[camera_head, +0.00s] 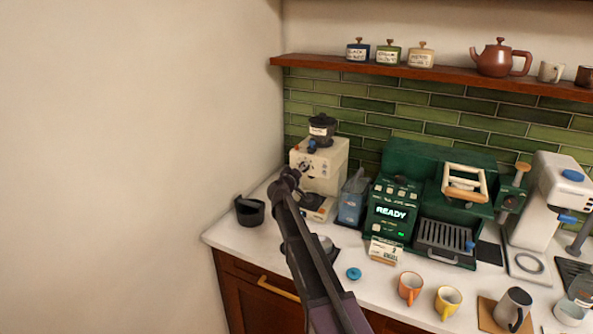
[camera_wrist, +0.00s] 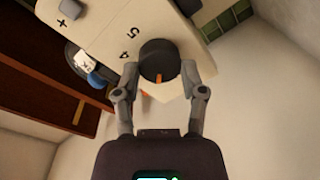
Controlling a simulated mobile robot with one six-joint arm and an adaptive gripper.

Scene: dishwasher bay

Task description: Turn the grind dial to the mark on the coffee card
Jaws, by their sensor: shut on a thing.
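The grind dial (camera_wrist: 157,56) is a black round knob with an orange pointer line, on the cream face of the grinder (camera_wrist: 105,38). The printed figures 4 and 5 and a plus sign show to its left in the wrist view. My gripper (camera_wrist: 161,73) has a grey finger on each side of the dial and is shut on it. In the head view my gripper (camera_head: 288,178) is against the left front of the cream grinder (camera_head: 327,166), and my arm hides the dial. The coffee card (camera_head: 384,250) stands before the green machine; its writing is too small to read.
A black cup (camera_head: 249,211) stands left of the grinder, near the wall. A blue container (camera_head: 353,200) and the green machine (camera_head: 402,165) with a READY display stand to the right. A blue lid (camera_head: 353,273), an orange mug (camera_head: 410,287) and a yellow mug (camera_head: 447,301) are in front.

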